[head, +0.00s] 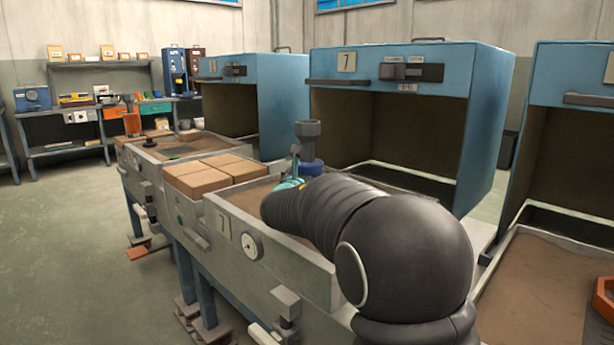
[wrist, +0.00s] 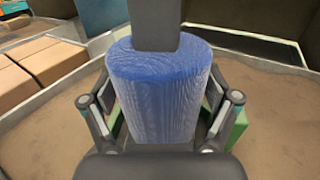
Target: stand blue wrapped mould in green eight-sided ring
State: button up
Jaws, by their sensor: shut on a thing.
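The blue wrapped mould (wrist: 158,92) is upright between the fingers of my gripper (wrist: 160,104), which is shut on it. A grey stem (wrist: 154,22) rises from its top. In the head view only a bit of the blue mould (head: 312,167) shows beyond my arm, with a grey cup-like top (head: 307,129) above it. Parts of the green ring (wrist: 239,130) show low on both sides of the mould in the wrist view. The mould's base is hidden, so I cannot tell whether it is seated inside the ring or above it. My arm hides the ring in the head view.
Brown blocks (head: 212,174) lie left of the mould. The sand bed (wrist: 272,112) is clear at right in the wrist view. A blue open-fronted oven (head: 480,110) stands behind. An orange ring (head: 603,299) lies on another sand bed at far right.

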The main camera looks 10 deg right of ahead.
jog(key=o, duration=1.4)
jog(key=shift+r+p, duration=0.25)
jog(key=shift+p, duration=0.1)
jog(key=shift+s+a+r, duration=0.1)
jog(key=shift+s, duration=0.05)
jog(key=v, duration=1.1)
jog(key=shift+s+a+b, duration=0.1)
jog(key=shift+s+b, duration=0.25)
jog(key=shift+b, duration=0.05)
